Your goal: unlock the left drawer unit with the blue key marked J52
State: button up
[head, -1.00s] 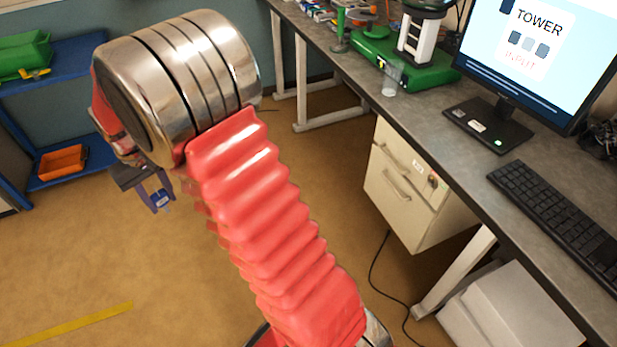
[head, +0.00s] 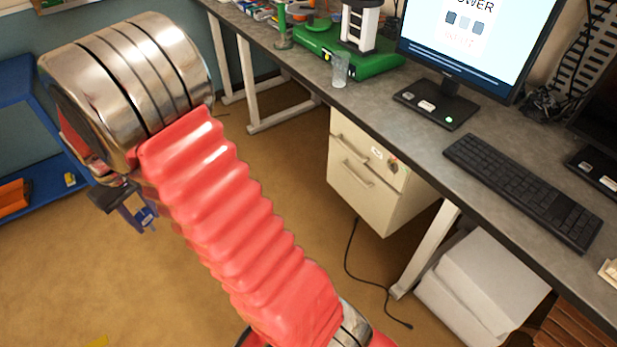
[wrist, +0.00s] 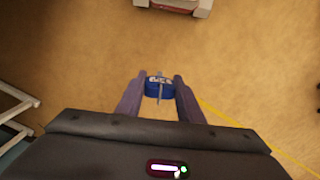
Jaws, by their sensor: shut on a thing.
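My gripper (wrist: 160,92) is shut on the blue key (wrist: 158,90) in the wrist view. The key's blue head sits between the two fingers, with pale marking on it too small to read, and its thin shaft points away. In the head view, the blue key (head: 144,217) shows partly below my gripper (head: 138,216), over the floor. A cream drawer unit (head: 362,209) stands under the desk, right of my arm and well apart from the gripper. It has two drawers with handles, a white label, and a lock (head: 393,164) at upper right with something reddish at it.
The grey desk (head: 425,148) carries a green-based machine (head: 375,68), a clear cup (head: 340,70), a monitor and a keyboard (head: 525,188). White boxes (head: 490,285) and a black cable (head: 350,262) lie below. A blue shelf (head: 45,195) stands at left. Open floor lies between.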

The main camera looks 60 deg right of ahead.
jog(key=s+d+f+n+g+h, duration=0.3)
jog(key=s+d+n+h, duration=0.3)
jog(key=s+d, duration=1.3)
jog(key=s+d+f+n+g+h, duration=0.3)
jog(key=s+d+h, duration=0.7)
jog(key=s+d, duration=1)
jog(key=d+f+n, duration=0.2)
jog(key=d+n, duration=0.2)
jog(key=d, duration=0.1)
jog(key=shift+s+h, duration=0.25)
jog(key=shift+h, duration=0.05)
jog(key=shift+d+f, duration=0.1)
jog(key=shift+d, duration=0.1)
jog(key=x, duration=0.5)
jog(key=shift+s+d, duration=0.2)
jog(key=shift+w, duration=0.15)
